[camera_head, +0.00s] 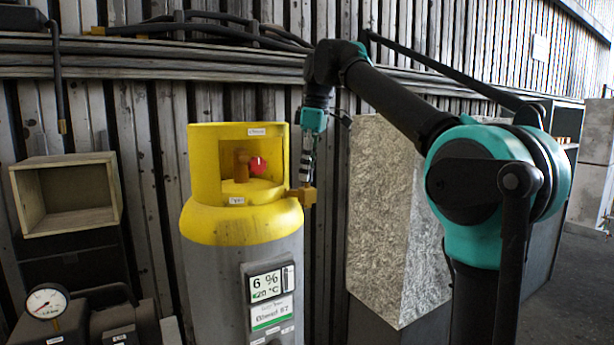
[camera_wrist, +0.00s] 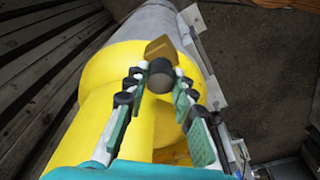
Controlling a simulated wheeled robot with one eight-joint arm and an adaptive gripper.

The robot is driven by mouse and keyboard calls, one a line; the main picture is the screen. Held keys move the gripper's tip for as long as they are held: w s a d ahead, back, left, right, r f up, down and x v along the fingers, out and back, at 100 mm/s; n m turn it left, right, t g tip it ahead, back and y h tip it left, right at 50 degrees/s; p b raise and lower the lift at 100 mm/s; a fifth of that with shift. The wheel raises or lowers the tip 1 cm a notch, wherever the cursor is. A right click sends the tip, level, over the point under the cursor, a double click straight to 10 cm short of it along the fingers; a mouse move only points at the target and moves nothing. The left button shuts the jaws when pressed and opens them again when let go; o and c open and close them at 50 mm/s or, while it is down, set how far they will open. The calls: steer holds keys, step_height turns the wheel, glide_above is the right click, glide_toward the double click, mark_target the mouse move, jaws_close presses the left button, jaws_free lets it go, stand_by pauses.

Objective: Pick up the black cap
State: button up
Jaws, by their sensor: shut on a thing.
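The black cap (camera_wrist: 160,76) shows in the wrist view as a dark round piece between the tips of my gripper (camera_wrist: 159,82). My gripper is shut on it. A brass fitting (camera_wrist: 160,47) is right beside the cap; whether the cap is still on it I cannot tell. In the head view my gripper (camera_head: 305,181) points down at the brass fitting (camera_head: 305,196) on the right side of the yellow-topped cylinder (camera_head: 213,228). The cap cannot be made out clearly there.
The yellow collar (camera_head: 208,165) around a red knob (camera_head: 258,164) stands left of my gripper. A tall speckled block (camera_head: 392,215) stands close on the right. An open wooden box (camera_head: 66,222) is at the left. Dark hoses and the slatted wall are behind.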

step_height(320, 180, up, 8)
steer(key=shift+r, duration=0.15)
stand_by(0.3)
